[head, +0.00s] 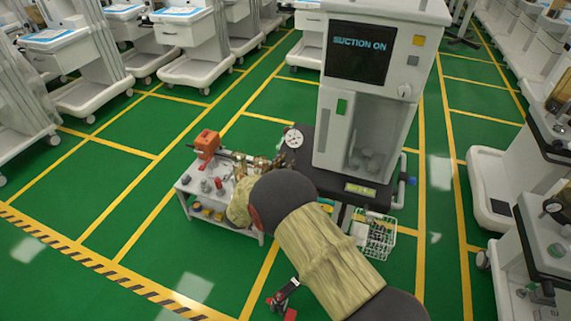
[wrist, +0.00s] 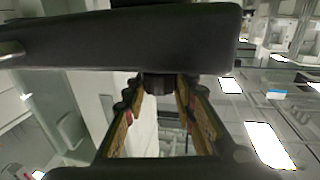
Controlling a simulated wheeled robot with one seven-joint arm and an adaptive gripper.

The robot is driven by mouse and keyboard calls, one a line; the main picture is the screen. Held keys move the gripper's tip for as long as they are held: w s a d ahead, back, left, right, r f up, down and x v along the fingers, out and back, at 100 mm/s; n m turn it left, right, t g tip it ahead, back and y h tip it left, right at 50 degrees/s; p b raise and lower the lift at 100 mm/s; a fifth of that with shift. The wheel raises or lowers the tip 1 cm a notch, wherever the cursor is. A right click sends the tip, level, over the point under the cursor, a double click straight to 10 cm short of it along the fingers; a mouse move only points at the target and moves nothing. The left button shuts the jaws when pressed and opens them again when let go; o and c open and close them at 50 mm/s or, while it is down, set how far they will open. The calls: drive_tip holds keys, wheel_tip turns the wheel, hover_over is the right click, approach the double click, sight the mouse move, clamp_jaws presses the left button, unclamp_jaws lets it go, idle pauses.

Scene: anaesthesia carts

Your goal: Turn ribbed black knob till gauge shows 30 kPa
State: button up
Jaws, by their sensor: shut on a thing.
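A dark knob (wrist: 159,84) sits between the two fingertips of my gripper (wrist: 160,90) in the wrist view. The fingers, with worn yellow-brown pads, are shut on its sides. The knob is small and shaded, so its ribs and angle are hard to tell. In the head view, a round white-faced gauge (head: 293,138) is at the left edge of the cart (head: 332,183), below the upright column. Its needle and numbers are too small to read. My arm hides the knob and most of the gripper in the head view.
A screen (head: 358,53) on the cart reads "SUCTION ON". A low side table (head: 186,190) with an orange device (head: 207,144) and small items stands left of the cart. A white wire basket (head: 374,236) hangs at the front. Green floor is open at left.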

drive_tip(key=m+g+h, duration=0.3)
drive_tip(key=shift+a+f+h, duration=0.1)
drive_tip(key=shift+h, duration=0.2)
drive_tip(key=m+g+h+b, duration=0.1)
drive_tip(key=m+g+h, duration=0.1)
drive_tip(key=m+g, duration=0.1)
drive_tip(key=shift+f+g+h, duration=0.1)
drive_tip(key=shift+g+h, duration=0.3)
drive_tip(key=shift+g, duration=0.4)
drive_tip(key=shift+m+g+h+b, duration=0.7)
drive_tip(key=shift+m+g+b, duration=0.4)
drive_tip(key=shift+m+g, duration=0.9)
drive_tip(key=shift+r+g, duration=0.25)
drive_tip(key=shift+g, duration=0.35)
drive_tip(key=o, duration=1.2)
wheel_tip(320, 180, up, 10)
drive_tip(key=shift+f, duration=0.1)
